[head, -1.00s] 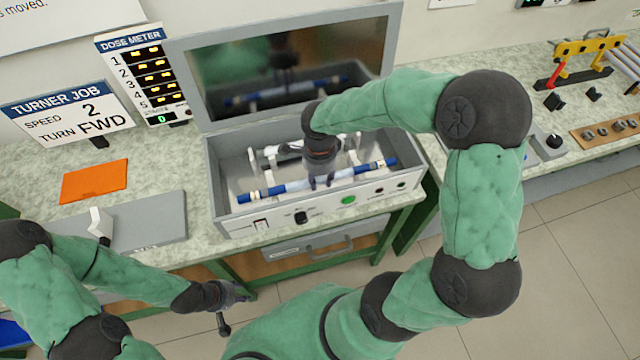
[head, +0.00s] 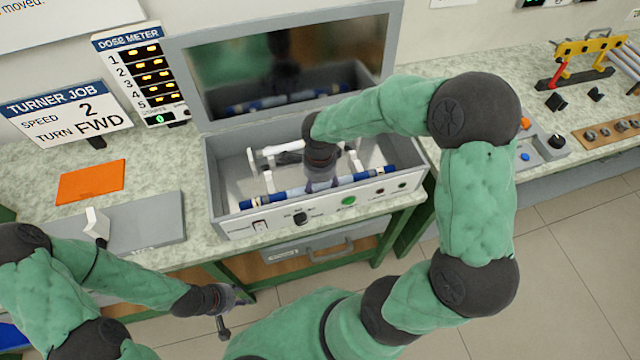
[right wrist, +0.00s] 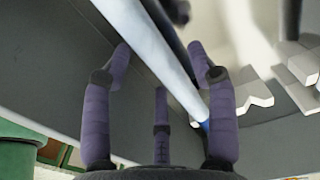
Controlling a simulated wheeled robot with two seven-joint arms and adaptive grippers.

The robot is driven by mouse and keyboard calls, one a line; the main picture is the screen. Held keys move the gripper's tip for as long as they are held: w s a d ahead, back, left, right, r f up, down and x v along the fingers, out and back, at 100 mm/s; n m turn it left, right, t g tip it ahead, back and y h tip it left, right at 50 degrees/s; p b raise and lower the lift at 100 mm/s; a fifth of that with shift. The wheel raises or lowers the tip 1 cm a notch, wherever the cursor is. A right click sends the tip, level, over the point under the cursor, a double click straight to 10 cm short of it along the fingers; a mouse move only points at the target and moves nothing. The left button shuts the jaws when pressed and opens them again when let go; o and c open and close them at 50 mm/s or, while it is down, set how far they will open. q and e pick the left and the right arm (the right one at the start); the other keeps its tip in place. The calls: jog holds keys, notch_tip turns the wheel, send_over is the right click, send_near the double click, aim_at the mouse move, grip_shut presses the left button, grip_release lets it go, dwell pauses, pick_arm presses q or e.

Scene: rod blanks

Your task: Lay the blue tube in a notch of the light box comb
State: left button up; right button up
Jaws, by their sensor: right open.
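The blue tube (head: 285,194) lies lengthwise in the light box (head: 216,190), just behind its front wall, with pale middle and dark blue ends. Whether it sits in a notch cannot be told. White comb parts (head: 268,181) stand inside the box; notched white pieces (right wrist: 254,94) show in the right wrist view. My right gripper (head: 322,184) is over the tube's middle, its tips hidden in the head view. In the right wrist view its open fingers (right wrist: 160,62) stand either side of the tube (right wrist: 162,48). My left gripper (head: 234,306) is open and empty in front of the bench.
The box's raised lid (head: 290,65) stands behind with a dark reflecting face. An orange sheet (head: 91,181) and a grey plate (head: 150,225) lie left on the bench. A yellow rack (head: 588,50) stands at the far right. My right arm spans the space right of the box.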

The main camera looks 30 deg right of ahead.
aim_at(320, 186)
jog(key=shift+r, duration=0.1)
jog(key=shift+r, duration=0.15)
notch_tip(320, 186, up, 12)
jog(key=p, duration=0.4)
dwell(0.9)
